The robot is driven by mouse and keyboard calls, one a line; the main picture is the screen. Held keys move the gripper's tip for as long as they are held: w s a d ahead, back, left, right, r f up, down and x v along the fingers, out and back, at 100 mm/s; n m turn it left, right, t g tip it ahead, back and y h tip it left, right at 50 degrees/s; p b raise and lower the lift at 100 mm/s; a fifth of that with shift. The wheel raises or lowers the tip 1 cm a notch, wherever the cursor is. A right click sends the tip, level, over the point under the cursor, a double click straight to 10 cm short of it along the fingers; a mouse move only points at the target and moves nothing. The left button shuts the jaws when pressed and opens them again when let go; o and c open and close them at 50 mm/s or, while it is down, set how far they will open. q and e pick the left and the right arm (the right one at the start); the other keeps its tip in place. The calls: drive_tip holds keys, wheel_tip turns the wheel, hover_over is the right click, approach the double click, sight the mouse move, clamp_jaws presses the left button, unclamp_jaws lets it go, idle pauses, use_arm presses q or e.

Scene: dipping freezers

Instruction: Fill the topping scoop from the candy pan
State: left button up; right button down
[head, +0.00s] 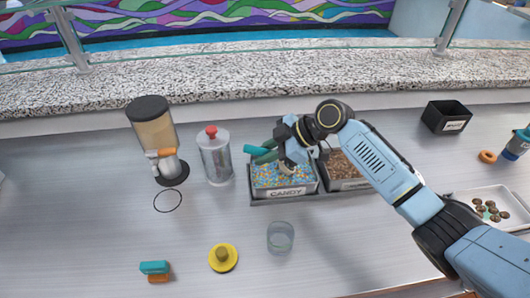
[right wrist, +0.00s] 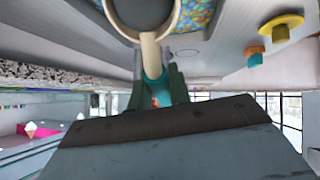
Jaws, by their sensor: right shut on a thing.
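The candy pan (head: 285,192) is a grey pan labelled CANDY, full of blue, yellow and white bits, in the middle of the counter. My right gripper (head: 279,152) is over it, shut on the teal handle of the topping scoop (head: 262,155). In the right wrist view the gripper (right wrist: 156,92) holds the handle. The scoop's cream rim and dark grey bowl (right wrist: 145,12) are at the top, with candy (right wrist: 195,14) beside them. No candy shows in the visible part of the bowl. The arm hides part of the pan and scoop. My left gripper is not in view.
A pan of brown topping (head: 345,170) adjoins the candy pan at right. A red-topped jar (head: 215,158) and a dispenser (head: 155,130) stand at left. A clear cup (head: 280,237) and yellow item (head: 223,257) are in front. A black bin (head: 446,117) stands back right.

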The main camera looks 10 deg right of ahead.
drive_tip(key=shift+r+p, duration=0.65)
drive_tip(key=shift+p, duration=0.25)
wheel_tip(320, 180, up, 3)
drive_tip(key=h+p, duration=0.2)
drive_tip(key=p, duration=0.3)
drive_tip(key=shift+r+h, duration=0.15)
drive_tip(key=shift+h, duration=0.15)
drive_tip(key=a+r+p, duration=0.1)
drive_tip(key=p, duration=0.1)
drive_tip(key=r+h+p, duration=0.1)
drive_tip(key=p, duration=0.1)
drive_tip(key=shift+a+r, duration=0.35)
drive_tip(key=shift+r, duration=0.05)
drive_tip(key=shift+a+r+n+h+p, duration=0.35)
drive_tip(key=shift+a+r+p, duration=0.4)
drive_tip(key=shift+p, duration=0.5)
drive_tip(key=shift+d, duration=0.1)
